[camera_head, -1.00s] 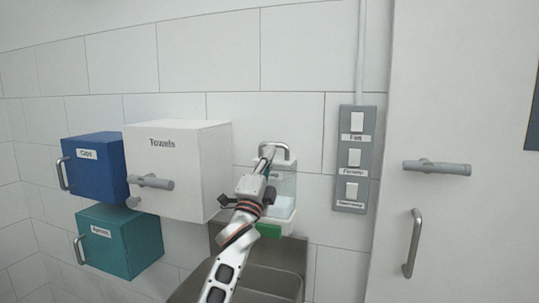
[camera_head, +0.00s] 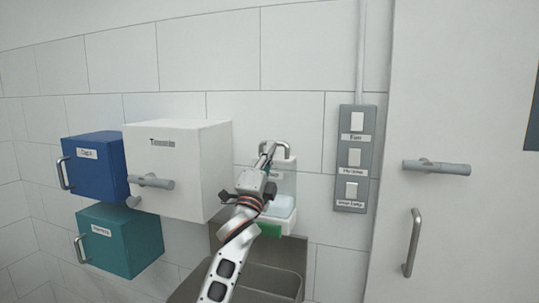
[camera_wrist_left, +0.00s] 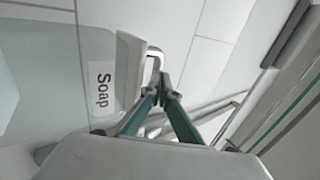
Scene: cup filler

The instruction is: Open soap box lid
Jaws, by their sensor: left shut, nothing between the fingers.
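The soap box (camera_head: 284,204) is a pale, partly see-through box on the tiled wall, right of the white towels box in the head view. A metal bar handle (camera_head: 283,146) stands at its top. In the left wrist view, the white part with the "Soap" label (camera_wrist_left: 102,90) and the bent handle (camera_wrist_left: 155,54) show close up. My left gripper (camera_head: 268,153) is shut and empty, its tips beside the handle; whether they touch it I cannot tell. The fingertips (camera_wrist_left: 160,82) meet near the handle's end in the wrist view. My arm hides part of the box. My right gripper is not in view.
The white towels box (camera_head: 178,172) stands close on the left, with a blue box (camera_head: 98,172) and a teal box (camera_head: 125,240) beyond. A grey sink (camera_head: 270,280) is below. A switch panel (camera_head: 355,158) and a door-like panel with handles (camera_head: 437,168) are on the right.

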